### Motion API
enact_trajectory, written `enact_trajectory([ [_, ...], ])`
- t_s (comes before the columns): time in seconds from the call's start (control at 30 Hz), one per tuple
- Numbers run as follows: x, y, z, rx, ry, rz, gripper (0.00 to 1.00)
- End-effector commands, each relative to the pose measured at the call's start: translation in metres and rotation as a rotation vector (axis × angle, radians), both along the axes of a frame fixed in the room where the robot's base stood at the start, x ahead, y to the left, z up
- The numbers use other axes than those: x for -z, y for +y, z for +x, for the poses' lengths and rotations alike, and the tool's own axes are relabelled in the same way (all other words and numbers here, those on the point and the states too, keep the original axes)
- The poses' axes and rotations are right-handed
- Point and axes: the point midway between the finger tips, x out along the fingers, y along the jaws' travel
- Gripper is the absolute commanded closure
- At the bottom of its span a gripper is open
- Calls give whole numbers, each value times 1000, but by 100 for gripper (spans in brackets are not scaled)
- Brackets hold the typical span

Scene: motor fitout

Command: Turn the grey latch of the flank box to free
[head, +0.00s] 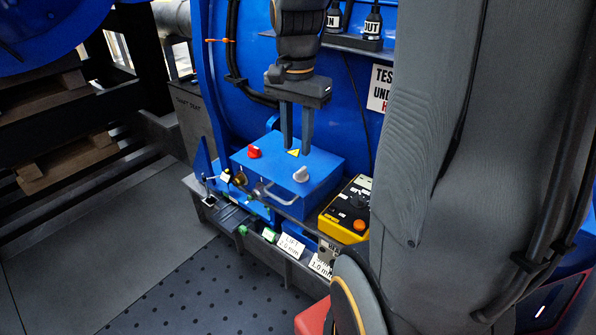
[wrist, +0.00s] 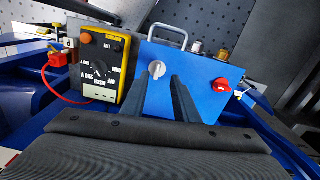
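The flank box is a blue box (head: 262,170) low on the machine's side, with a front handle. Its grey latch (head: 301,174) is a small light grey knob at the right of the lid; it also shows in the wrist view (wrist: 157,69). A red latch (head: 254,152) is at the lid's left, and it shows at right in the wrist view (wrist: 221,85). My gripper (head: 295,145) is open and empty, pointing down above the lid, behind the grey latch. In the wrist view the fingertips (wrist: 164,82) are close to the grey latch, seemingly not touching it.
A yellow and black control unit (head: 348,208) with an orange button stands right of the box; it also shows in the wrist view (wrist: 101,66). Small labelled bins (head: 290,246) line the front ledge. The blue machine wall (head: 345,100) rises behind. Open floor (head: 190,295) lies in front.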

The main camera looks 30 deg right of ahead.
Motion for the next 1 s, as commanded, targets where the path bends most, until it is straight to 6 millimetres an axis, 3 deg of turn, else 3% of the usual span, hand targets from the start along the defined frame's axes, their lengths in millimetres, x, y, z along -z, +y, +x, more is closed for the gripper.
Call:
enact_trajectory([
  [0.17, 3, -13, 3, 111, 12, 4, 73],
  [0.63, 66, -12, 2, 109, 14, 4, 73],
  [1.0, 74, -12, 2, 108, 10, 4, 73],
])
